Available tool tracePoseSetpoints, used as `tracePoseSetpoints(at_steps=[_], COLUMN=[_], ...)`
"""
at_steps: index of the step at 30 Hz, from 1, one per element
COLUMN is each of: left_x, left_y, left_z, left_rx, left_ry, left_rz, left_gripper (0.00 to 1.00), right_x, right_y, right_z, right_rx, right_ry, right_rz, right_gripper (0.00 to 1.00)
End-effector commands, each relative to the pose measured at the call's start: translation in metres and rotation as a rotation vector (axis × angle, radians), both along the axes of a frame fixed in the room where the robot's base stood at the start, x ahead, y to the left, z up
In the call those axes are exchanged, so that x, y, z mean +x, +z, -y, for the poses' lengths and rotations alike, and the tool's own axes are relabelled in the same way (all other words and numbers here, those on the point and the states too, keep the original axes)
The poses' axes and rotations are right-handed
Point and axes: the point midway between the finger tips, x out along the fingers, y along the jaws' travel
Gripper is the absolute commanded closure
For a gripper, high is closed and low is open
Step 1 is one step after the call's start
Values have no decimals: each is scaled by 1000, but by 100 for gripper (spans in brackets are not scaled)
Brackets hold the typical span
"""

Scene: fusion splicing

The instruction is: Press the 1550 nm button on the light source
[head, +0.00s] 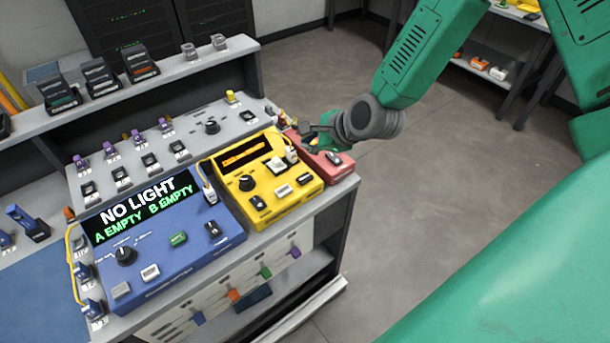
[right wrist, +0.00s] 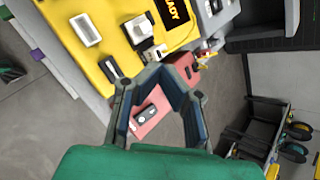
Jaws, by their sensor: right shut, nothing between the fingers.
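A yellow device (head: 262,177) with a dark display, a knob and several buttons stands on the bench; in the right wrist view (right wrist: 100,18) its display reads "READY". A red box (head: 332,168) with a black-and-white rocker or button (right wrist: 142,117) sits beside it. I cannot read which button is marked 1550 nm. My right gripper (right wrist: 162,70) is shut and empty, its fingertips close to the yellow device's edge by the white connector piece; contact cannot be told. In the head view the right gripper (head: 303,147) is over the red box, partly hiding it. My left gripper is not in view.
A blue device (head: 175,258) reading "NO LIGHT, A EMPTY, B EMPTY" stands left of the yellow one. A grey panel (head: 185,130) with switches lies behind, and a shelf (head: 175,75) with small units rises above. Open floor (head: 420,190) is on the right.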

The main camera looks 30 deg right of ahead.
Motion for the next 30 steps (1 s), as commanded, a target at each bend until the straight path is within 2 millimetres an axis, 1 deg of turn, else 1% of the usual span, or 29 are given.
tracePoseSetpoints(at_steps=[5, 8, 11, 18, 21, 25, 30], left_x=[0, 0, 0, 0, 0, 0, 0], left_y=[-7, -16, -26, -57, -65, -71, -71], left_z=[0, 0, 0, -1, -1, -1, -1], left_rx=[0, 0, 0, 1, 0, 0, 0], left_ry=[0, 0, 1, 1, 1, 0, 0], left_rz=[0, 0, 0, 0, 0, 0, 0], left_gripper=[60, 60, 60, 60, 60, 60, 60], right_x=[0, 0, 0, 0, 0, 0, 0], right_y=[-7, -16, -29, -66, -78, -86, -87], right_z=[-5, -6, -6, -2, 0, -1, -3], right_rx=[-5, -8, -8, -3, 1, -1, -3], right_ry=[3, 4, 5, 5, 2, 2, 2], right_rz=[0, 0, -1, -1, -1, 1, 2], right_gripper=[100, 100, 100, 100, 100, 100, 100])
